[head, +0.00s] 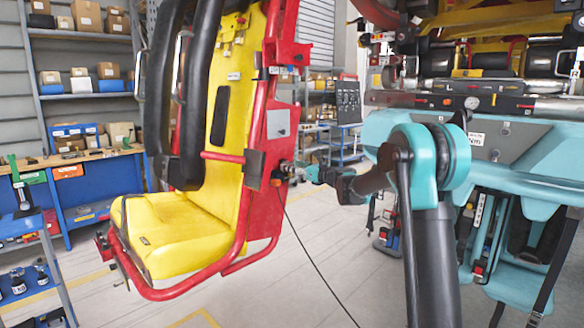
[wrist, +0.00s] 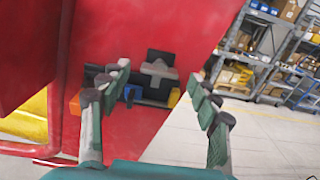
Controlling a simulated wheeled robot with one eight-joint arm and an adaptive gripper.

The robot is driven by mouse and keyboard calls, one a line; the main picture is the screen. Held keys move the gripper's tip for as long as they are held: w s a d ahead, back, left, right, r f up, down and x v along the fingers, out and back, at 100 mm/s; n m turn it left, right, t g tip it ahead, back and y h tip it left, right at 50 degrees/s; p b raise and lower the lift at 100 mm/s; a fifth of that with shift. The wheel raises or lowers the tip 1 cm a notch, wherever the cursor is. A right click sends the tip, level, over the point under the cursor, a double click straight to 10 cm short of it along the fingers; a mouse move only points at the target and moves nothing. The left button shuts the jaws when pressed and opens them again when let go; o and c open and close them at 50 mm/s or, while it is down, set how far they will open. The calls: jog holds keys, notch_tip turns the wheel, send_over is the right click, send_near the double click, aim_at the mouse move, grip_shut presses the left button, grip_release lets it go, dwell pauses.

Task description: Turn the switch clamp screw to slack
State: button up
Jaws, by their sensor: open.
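In the wrist view a dark switch assembly (wrist: 153,92) sits on the red side panel of the seat. A grey T-shaped piece (wrist: 158,70) stands out from it and looks like the clamp screw; I cannot be sure. Blue and orange parts flank it lower down. My gripper (wrist: 162,76) is open, its two fingers spread left and right of the grey piece, apart from it in the picture, with nothing between them. In the head view my gripper (head: 302,172) is at the seat's red side, close to the small switch assembly (head: 280,174). Whether the fingers touch anything is unclear.
The yellow seat (head: 185,225) with its red frame and black restraint hangs left of my arm. A teal machine (head: 520,150) with straps stands to the right. Shelves (wrist: 275,50) are behind; the floor between is open.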

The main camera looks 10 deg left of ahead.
jog(key=shift+w+a, duration=0.25)
jog(key=shift+a, duration=0.1)
jog(key=c, duration=1.2)
jog(key=shift+o, duration=0.2)
